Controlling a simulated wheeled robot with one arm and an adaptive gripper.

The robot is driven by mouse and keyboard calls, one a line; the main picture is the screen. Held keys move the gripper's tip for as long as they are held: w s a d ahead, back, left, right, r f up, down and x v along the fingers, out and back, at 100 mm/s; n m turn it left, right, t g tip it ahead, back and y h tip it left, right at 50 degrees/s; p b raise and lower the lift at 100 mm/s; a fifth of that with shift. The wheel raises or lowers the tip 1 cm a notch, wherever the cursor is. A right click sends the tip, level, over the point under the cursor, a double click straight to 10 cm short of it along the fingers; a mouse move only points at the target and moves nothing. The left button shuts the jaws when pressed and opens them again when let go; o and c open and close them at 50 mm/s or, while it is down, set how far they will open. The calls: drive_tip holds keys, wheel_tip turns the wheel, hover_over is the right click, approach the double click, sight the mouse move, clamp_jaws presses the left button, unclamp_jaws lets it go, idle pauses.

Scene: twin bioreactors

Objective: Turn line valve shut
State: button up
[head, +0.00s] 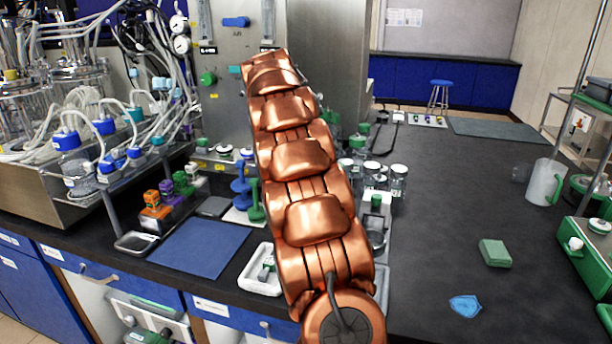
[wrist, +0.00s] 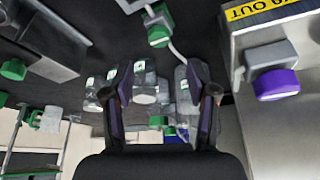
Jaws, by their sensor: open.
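My gripper (wrist: 163,90) is open and empty in the wrist view, its two dark fingers apart. In the head view my copper arm hides it. A purple knob (wrist: 276,84) on a grey fitting sticks out of a steel panel, right of my gripper and under a yellow label ending in "OUT". A green-and-black fitting (wrist: 158,26) with a pale tube shows beyond the fingers. In the head view, a blue handle (head: 236,22) and a green knob (head: 208,78) are on the steel panel (head: 225,55). I cannot tell which one is the line valve.
Glass jars (wrist: 145,85) show between and beside the fingers. In the head view, tubing and blue-capped bottles (head: 67,140) crowd the left bench, and lidded jars (head: 398,178) stand right of my arm. A green block (head: 495,253) lies on the mostly clear right bench.

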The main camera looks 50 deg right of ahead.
drive_tip(key=shift+v, duration=1.7)
